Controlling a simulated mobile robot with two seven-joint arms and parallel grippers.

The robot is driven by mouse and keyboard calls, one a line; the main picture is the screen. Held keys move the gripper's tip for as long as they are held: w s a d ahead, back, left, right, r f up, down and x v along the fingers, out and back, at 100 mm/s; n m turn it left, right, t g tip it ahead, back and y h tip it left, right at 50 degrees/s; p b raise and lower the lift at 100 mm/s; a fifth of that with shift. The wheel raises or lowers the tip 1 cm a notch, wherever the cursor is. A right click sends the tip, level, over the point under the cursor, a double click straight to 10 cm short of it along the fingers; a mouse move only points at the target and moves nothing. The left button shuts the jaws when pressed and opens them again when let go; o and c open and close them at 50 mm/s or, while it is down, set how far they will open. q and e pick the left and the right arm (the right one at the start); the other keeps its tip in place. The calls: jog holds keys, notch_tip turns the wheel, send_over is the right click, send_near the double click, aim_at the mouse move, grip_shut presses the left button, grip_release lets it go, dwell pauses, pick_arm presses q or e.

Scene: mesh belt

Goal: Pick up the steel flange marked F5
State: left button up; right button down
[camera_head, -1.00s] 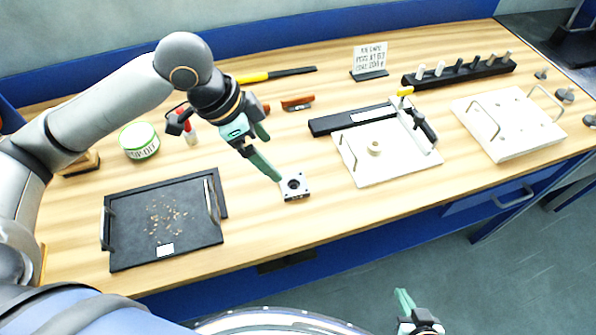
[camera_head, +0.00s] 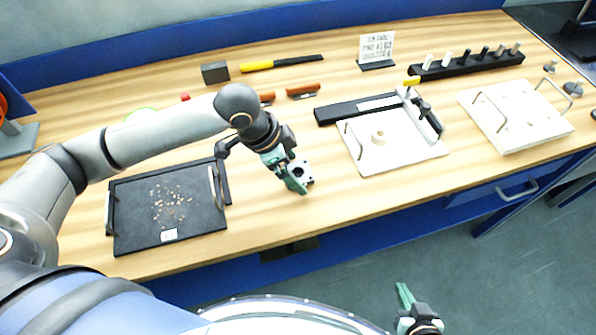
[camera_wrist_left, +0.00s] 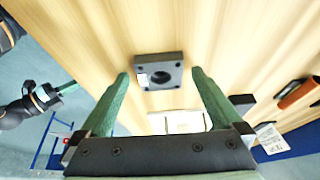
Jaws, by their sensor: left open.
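The steel flange (camera_head: 307,170) is a small square block with a dark round bore and corner holes, lying flat near the front middle of the bench. The left wrist view shows the flange (camera_wrist_left: 158,66) with a small pale label on its side, too small to read. My left gripper (camera_head: 297,184) is at the flange and partly covers it in the head view. In the wrist view its green fingers (camera_wrist_left: 160,75) are spread, one on each side of the flange, with gaps. Nothing is held. My right gripper (camera_head: 404,296) is low, in front of the bench; its opening is unclear.
A black tray (camera_head: 130,238) with small chips lies left of the flange. A white fixture plate (camera_head: 400,160) with a round boss lies right, then a white handled plate (camera_head: 515,115). A peg rack (camera_head: 470,66) and sign (camera_head: 377,47) stand behind. Bench in front is clear.

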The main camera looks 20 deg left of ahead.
pick_arm(q)
grip_shut()
dwell(0.8)
